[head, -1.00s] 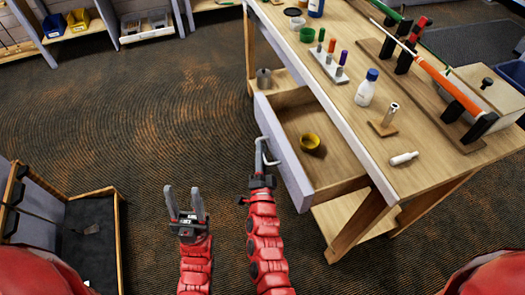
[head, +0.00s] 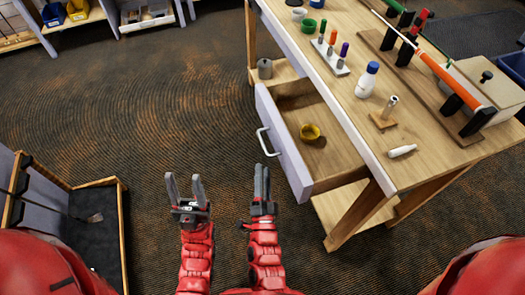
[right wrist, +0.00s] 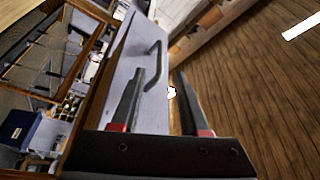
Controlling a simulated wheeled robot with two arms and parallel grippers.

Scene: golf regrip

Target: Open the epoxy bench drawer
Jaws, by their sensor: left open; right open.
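The bench drawer (head: 286,155) is pulled out from the wooden bench, its grey front facing left. The drawer's metal handle (head: 265,143) is free of my fingers. My right gripper (head: 262,183) is open and empty, a little in front of the handle and apart from it in the head view. In the right wrist view the handle (right wrist: 155,65) shows beyond the two open fingers (right wrist: 160,98). My left gripper (head: 185,188) is open and empty, to the left of the right one over the floor.
The bench top (head: 420,165) holds a white bottle with a blue cap (head: 367,80), a white tube (head: 402,151), a rack of coloured pens (head: 331,55) and a golf club (head: 450,75) on a stand. A dark-lined bin (head: 95,245) stands at lower left. Open floor lies between.

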